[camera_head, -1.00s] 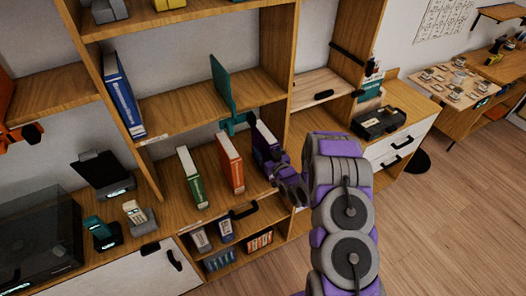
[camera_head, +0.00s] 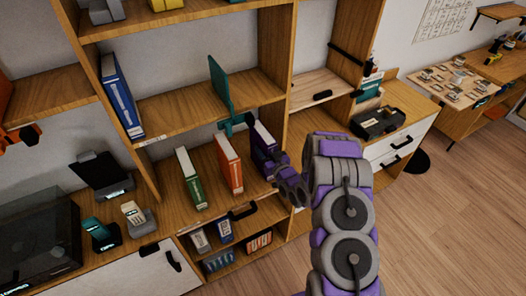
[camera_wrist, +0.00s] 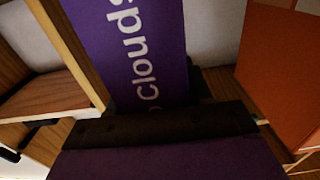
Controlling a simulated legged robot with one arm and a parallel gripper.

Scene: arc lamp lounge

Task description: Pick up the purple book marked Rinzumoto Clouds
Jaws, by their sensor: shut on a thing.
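The purple book (camera_head: 263,141) stands upright on the middle shelf in the head view, to the right of an orange book. In the wrist view its purple spine (camera_wrist: 135,45) fills the upper middle, with white letters reading "clouds"; the rest of the title is cut off or hidden. My gripper (camera_head: 276,166) is at the lower front of the book, shut on it. In the wrist view the dark gripper part (camera_wrist: 165,130) covers the bottom of the spine. The fingertips are mostly hidden.
The orange book (camera_head: 229,162) and a green book (camera_head: 190,178) stand to the left on the same shelf. A wooden upright (camera_head: 277,45) rises close to the right of the purple book.

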